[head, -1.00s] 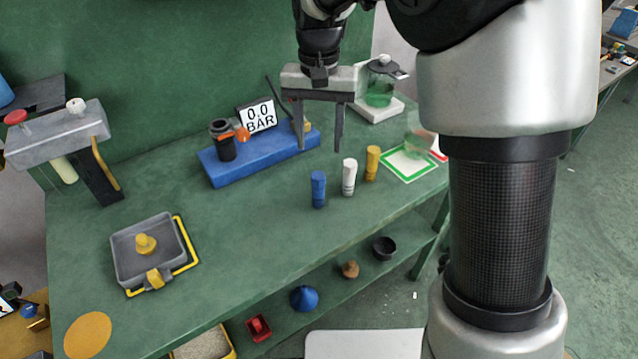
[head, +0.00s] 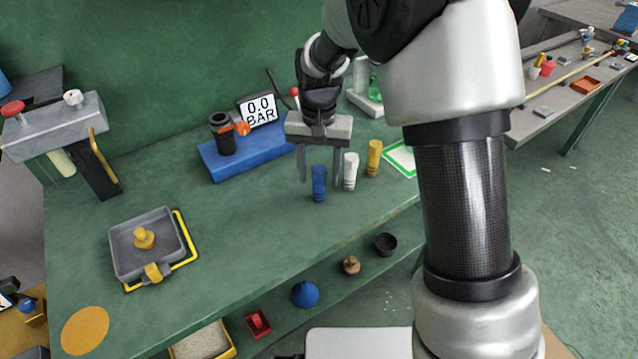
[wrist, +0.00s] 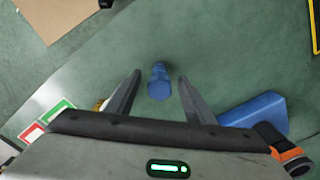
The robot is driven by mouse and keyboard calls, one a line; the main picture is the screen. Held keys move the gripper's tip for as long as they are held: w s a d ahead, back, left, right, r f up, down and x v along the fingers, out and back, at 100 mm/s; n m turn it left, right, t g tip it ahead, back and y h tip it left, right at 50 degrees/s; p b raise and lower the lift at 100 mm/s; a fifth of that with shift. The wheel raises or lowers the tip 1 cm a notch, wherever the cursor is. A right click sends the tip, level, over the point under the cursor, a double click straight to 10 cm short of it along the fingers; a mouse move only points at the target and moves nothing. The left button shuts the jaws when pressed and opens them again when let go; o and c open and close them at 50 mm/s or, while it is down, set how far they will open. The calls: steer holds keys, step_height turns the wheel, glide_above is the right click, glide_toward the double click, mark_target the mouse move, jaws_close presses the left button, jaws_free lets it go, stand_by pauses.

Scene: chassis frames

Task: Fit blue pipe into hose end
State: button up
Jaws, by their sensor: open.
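The blue pipe (head: 319,184) stands upright on the green bench, left of a white pipe (head: 350,171) and a yellow pipe (head: 374,158). My gripper (head: 319,184) is open and points down, its fingers on either side of the blue pipe in the head view. In the wrist view the blue pipe (wrist: 159,82) shows between and a little beyond the open fingertips, with gaps on both sides. The black hose end with an orange part (head: 225,134) appears to stand on the blue base (head: 240,152) at the back; I cannot tell its opening clearly.
A gauge display (head: 260,112) reading 0.0 BAR stands behind the blue base. A grey tray (head: 118,264) with a yellow knobbed piece sits at left. A grey press-like fixture (head: 55,125) stands at back left. The bench middle is clear.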

steer(key=shift+c, duration=0.3)
jaws_close()
steer(key=shift+r, duration=0.1)
